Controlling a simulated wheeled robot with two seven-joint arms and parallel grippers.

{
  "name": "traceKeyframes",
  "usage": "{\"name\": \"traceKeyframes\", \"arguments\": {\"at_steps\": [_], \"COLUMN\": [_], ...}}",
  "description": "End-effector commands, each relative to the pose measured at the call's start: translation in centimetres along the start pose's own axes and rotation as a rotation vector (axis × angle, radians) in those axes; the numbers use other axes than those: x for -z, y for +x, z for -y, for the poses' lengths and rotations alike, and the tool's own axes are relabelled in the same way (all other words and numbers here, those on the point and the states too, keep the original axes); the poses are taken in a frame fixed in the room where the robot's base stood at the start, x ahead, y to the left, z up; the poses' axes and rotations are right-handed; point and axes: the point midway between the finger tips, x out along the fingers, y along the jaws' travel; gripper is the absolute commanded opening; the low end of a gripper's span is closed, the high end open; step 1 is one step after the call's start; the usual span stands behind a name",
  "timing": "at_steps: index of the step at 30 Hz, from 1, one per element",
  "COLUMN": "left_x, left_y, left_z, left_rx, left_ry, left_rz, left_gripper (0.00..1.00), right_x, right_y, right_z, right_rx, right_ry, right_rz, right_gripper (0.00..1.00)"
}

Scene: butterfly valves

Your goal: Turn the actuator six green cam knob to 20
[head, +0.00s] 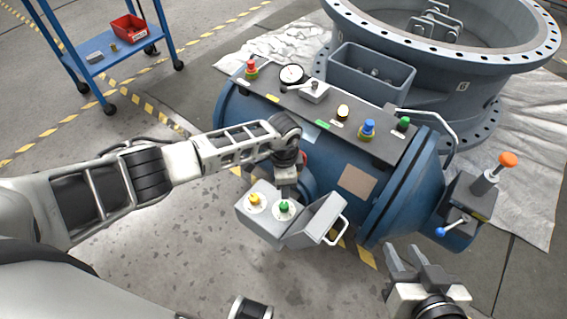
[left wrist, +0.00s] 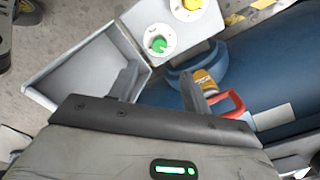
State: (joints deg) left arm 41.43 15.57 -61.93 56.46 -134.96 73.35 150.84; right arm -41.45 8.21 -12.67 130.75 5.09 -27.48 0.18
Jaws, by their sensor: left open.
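The green cam knob (head: 284,207) sits on a round white dial in a grey box (head: 270,238) on the blue actuator, beside a yellow knob (head: 255,199). The box lid (head: 314,222) is swung open to the right. My left gripper (head: 286,184) hangs just above the box. In the left wrist view my left gripper (left wrist: 160,82) is open and empty, its fingers apart, with the green knob (left wrist: 158,45) beyond them and not between them. The dial marks are too small to read. My right gripper (head: 404,250) is open and empty at the lower right.
The blue actuator (head: 330,147) carries several coloured buttons and a gauge (head: 291,74) on top. A red handle (left wrist: 230,105) lies close to one left finger. A large grey flanged valve (head: 440,60) stands behind. A blue cart (head: 105,50) is far left.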

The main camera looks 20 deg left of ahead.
Motion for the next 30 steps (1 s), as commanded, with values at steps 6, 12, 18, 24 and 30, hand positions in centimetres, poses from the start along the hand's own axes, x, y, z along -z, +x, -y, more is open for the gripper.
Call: {"name": "traceKeyframes", "arguments": {"at_steps": [6, 12, 18, 24, 30], "left_x": [0.0, 0.0, 0.0, 0.0, 1.2], "left_y": [-3.6, -4.4, -4.4, -4.4, -4.3], "left_z": [0.1, 0.0, 0.0, 0.0, -0.9], "left_rx": [0.001, -0.001, -0.001, 0.0, -0.02], "left_ry": [-0.001, -0.002, -0.002, -0.002, 0.028], "left_rz": [-0.002, 0.0, -0.001, -0.001, -0.055], "left_gripper": [0.48, 0.48, 0.48, 0.48, 0.48], "right_x": [0.5, 0.5, 0.5, 0.5, 0.4], "right_y": [-0.2, -0.2, -0.2, -0.2, -0.2], "right_z": [0.0, 0.0, 0.0, 0.0, 0.0], "right_rx": [-0.002, -0.002, -0.002, -0.002, -0.002], "right_ry": [0.006, 0.007, 0.007, 0.007, 0.007], "right_rz": [0.012, 0.015, 0.015, 0.016, 0.016], "right_gripper": [0.32, 0.32, 0.32, 0.32, 0.32]}}
